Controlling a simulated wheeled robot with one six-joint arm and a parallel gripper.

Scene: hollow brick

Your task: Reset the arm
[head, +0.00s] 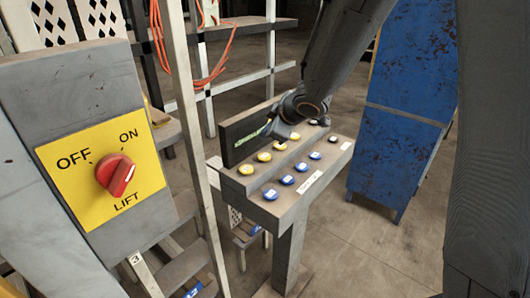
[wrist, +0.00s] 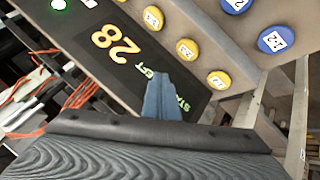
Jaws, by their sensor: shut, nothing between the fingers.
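My arm reaches in from the top of the head view, and my gripper (head: 278,130) is over the button console (head: 283,203), in front of its dark display (head: 243,136). In the wrist view the shut fingers (wrist: 165,98) show as one blue-grey shape in front of the display (wrist: 112,62), with nothing between them. The display shows an orange 28 and green lettering, partly covered by the fingers. I cannot tell whether the fingertips touch the console.
Yellow buttons (head: 264,157) and blue buttons (head: 287,180) line the console. A yellow lift switch panel (head: 101,160) with a red knob (head: 115,175) stands at left. A rusty blue cabinet (head: 411,70) stands at right. Orange cable (head: 221,62) hangs behind. Floor (head: 365,245) is clear at lower right.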

